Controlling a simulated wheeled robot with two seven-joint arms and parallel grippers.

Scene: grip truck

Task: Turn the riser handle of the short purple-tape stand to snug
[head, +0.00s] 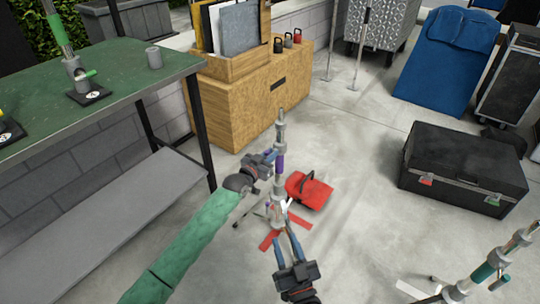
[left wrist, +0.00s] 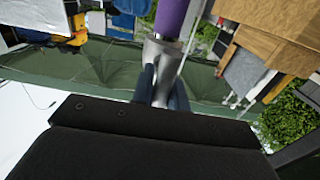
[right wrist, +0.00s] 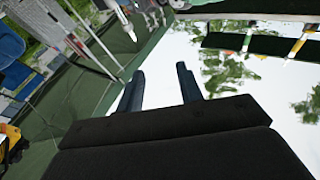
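The purple-tape stand (head: 280,163) stands upright on the floor in the middle of the head view, a grey tube with a purple band. In the left wrist view the purple band (left wrist: 171,18) is close, with a grey collar beside it. My left gripper (head: 271,157) is closed around the stand's grey tube at the purple band. A pale handle (head: 286,204) sticks out low on the stand. My right gripper (head: 286,236) is open and empty, just in front of the lower stand. In the right wrist view a pale handle-like tip (right wrist: 126,26) lies beyond the fingers.
A red bag (head: 308,190) lies right behind the stand, with red floor tape (head: 270,240) around its base. A green table (head: 110,85) is left, a wooden cabinet (head: 235,105) behind. A black case (head: 465,170) and a teal-tape stand (head: 483,272) are right.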

